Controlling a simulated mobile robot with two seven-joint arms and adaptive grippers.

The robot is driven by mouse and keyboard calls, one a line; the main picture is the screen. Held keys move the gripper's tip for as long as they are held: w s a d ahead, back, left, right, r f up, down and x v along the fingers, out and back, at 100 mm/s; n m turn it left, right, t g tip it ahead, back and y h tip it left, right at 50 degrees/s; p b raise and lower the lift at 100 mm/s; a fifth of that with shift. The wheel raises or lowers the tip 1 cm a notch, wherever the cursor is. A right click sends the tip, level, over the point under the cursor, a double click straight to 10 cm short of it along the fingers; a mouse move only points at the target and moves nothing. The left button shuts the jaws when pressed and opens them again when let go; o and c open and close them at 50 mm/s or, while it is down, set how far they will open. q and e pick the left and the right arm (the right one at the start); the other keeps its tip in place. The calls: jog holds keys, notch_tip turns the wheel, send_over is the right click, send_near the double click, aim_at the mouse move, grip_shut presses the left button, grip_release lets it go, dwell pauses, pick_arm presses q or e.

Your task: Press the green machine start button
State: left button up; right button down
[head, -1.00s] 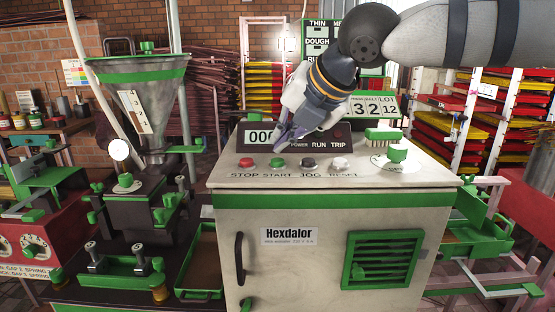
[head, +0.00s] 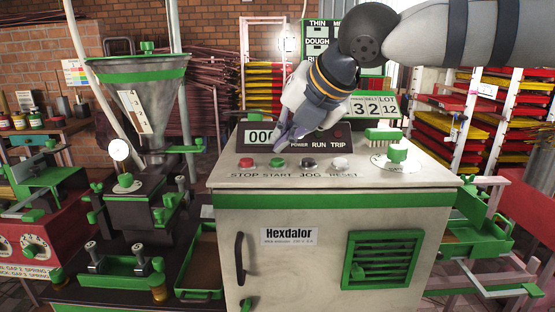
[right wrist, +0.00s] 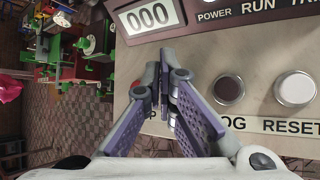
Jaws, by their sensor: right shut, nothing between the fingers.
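The green start button (head: 277,162) is on the top panel of the white Hexdalor machine (head: 330,215), above the printed word START. The red stop button (head: 246,162) is to its left, and the dark jog button (head: 308,163) and white reset button (head: 340,163) are to its right. My right gripper (head: 279,148) is shut and empty, its fingers pointing down just above and behind the start button. I cannot tell whether they touch it. In the right wrist view the shut fingers (right wrist: 168,88) hide the start button. My left gripper is not in view.
Behind the buttons stands a dark display (head: 263,136) reading zeros. A hopper extruder (head: 140,110) stands to the left. The panel's front strip is clear.

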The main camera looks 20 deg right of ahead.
aim_at(282, 159)
jog(key=shift+f, duration=0.45)
jog(key=shift+f, duration=0.55)
dwell(0.8)
jog(key=shift+r, duration=1)
jog(key=shift+r, duration=2.5)
